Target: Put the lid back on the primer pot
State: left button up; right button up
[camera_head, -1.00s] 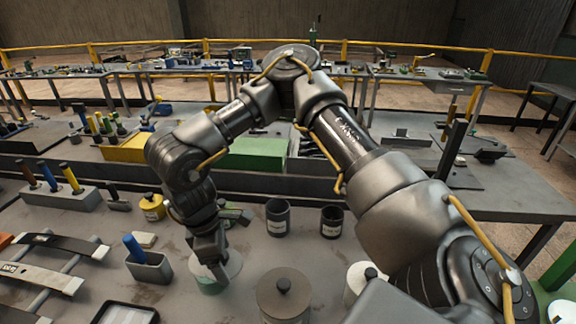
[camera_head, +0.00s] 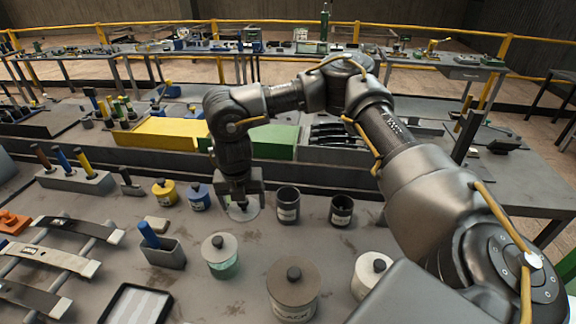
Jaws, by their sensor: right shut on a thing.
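My right gripper (camera_head: 241,203) points down over the table, shut on a pale round lid (camera_head: 243,212) that shows below its fingers. Where the fingers hold it is hidden. To the right of it, a dark open pot (camera_head: 288,204) stands upright with a pale label. A second dark open pot (camera_head: 341,211) stands further right. The labels are too small to read, so I cannot tell which is the primer pot. The lid appears apart from both. My left gripper is not in view.
Lidded pots stand around: yellow (camera_head: 165,193), blue (camera_head: 199,197), teal with a grey lid (camera_head: 222,262), brown-grey (camera_head: 293,290) and white (camera_head: 370,273). A grey holder with a blue handle (camera_head: 164,254) and a rack (camera_head: 50,258) are at the left.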

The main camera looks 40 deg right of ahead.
jog(key=w+d+n+y+p, duration=0.2)
jog(key=d+n, duration=1.5)
jog(key=n, duration=0.1)
jog(key=shift+d+r+n+y, duration=0.2)
jog(key=shift+d+n+y, duration=0.1)
jog(key=shift+d+n, duration=0.1)
jog(key=shift+f, duration=0.1)
notch_tip(320, 180, down, 6)
jog(key=b, duration=0.5)
jog(key=shift+a, duration=0.1)
dwell(0.6)
jog(key=shift+f+p, duration=0.25)
jog(key=shift+p, duration=0.25)
dwell(1.0)
